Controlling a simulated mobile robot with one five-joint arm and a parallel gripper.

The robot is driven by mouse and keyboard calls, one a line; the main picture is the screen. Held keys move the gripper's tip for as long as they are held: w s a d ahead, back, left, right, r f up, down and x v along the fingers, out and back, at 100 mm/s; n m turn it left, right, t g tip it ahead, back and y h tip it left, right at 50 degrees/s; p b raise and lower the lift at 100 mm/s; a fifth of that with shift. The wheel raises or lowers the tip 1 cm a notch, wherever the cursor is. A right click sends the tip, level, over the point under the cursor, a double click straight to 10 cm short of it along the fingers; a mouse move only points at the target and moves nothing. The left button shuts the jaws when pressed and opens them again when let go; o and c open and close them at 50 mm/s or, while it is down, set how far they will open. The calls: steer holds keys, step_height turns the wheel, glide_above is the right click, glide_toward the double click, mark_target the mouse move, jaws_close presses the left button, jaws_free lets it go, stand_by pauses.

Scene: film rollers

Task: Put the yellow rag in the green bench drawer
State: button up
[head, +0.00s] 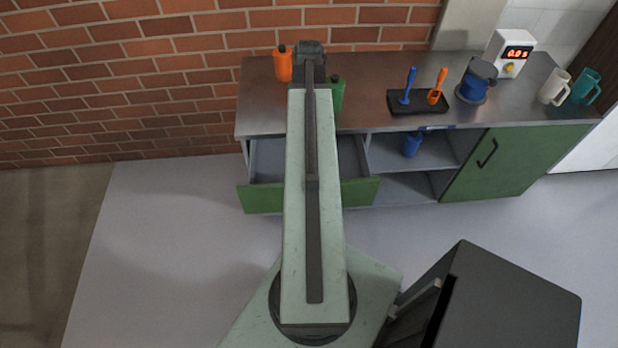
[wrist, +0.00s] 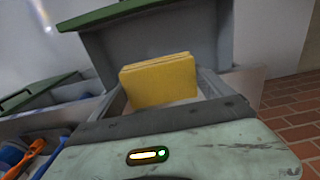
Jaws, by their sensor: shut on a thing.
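The yellow rag (wrist: 158,80) shows in the wrist view as a flat, folded, upright square just beyond my gripper (wrist: 160,122). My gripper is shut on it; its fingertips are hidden. The rag is hidden in the head view. The green bench drawer is pulled open: its green front (head: 262,198) and grey inside (head: 268,158) show on both sides of my arm in the head view. In the wrist view the drawer's grey walls (wrist: 150,48) stand behind the rag. I cannot tell whether the rag touches the drawer floor.
On the steel bench top (head: 365,85) stand an orange bottle (head: 284,66), a green bottle (head: 337,94), a dark tray (head: 420,108) with blue and orange tools, a blue pot (head: 474,84), a display box (head: 510,55) and two mugs. A black cabinet (head: 510,305) stands at front right. Left floor is clear.

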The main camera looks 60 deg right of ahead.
step_height(320, 180, down, 31)
steer(key=b, duration=2.7)
steer(key=o, duration=1.2)
steer(key=shift+r, duration=0.1)
step_height(320, 180, up, 12)
steer(key=p, duration=1.2)
steer(key=shift+r, duration=0.2)
steer(key=shift+f, duration=0.1)
